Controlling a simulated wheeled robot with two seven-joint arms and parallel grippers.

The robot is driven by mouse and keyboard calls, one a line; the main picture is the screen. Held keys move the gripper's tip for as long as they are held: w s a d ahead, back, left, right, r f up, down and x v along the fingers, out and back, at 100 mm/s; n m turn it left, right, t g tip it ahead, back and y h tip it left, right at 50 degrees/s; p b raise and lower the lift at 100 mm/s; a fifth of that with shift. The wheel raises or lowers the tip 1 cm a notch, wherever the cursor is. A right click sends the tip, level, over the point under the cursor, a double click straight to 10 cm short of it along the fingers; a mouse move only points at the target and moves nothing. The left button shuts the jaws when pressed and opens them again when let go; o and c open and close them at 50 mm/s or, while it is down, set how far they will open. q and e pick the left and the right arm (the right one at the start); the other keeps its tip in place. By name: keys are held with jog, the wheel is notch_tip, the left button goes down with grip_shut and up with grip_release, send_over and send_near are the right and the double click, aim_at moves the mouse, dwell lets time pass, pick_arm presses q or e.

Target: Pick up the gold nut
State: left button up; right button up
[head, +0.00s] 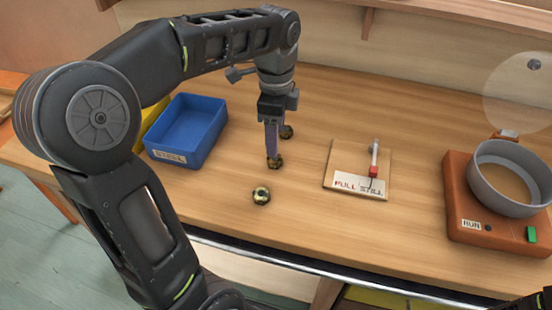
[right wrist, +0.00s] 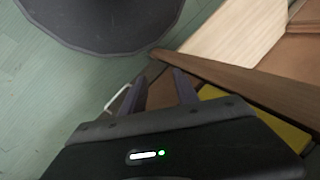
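Three small dark nuts with gold-coloured faces are on the wooden table in the head view. One nut (head: 261,195) lies nearest the front edge, clear of the gripper. A second nut (head: 275,163) is right at the tips of my left gripper (head: 272,157), which points straight down. A third nut (head: 287,131) lies just behind the fingers. The fingers are seen edge-on, so I cannot tell whether they are apart or closed on the second nut. My right gripper (right wrist: 158,82) is open and empty, away from the nuts, in the right wrist view.
A blue bin (head: 187,130) labelled STEEL stands left, with a yellow bin (head: 152,125) behind it. A board (head: 345,165) with a red-tipped lever (head: 374,160) is right of the nuts. A grey pan (head: 510,178) sits on an orange RUN box (head: 470,215) at far right.

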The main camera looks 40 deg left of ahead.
aim_at(275, 159)
pick_arm(q)
jog(key=shift+f, duration=1)
notch_tip(275, 159, down, 5)
jog(key=shift+a+f, duration=0.1)
jog(key=shift+a, duration=0.05)
jog(key=shift+c, duration=0.4)
grip_shut()
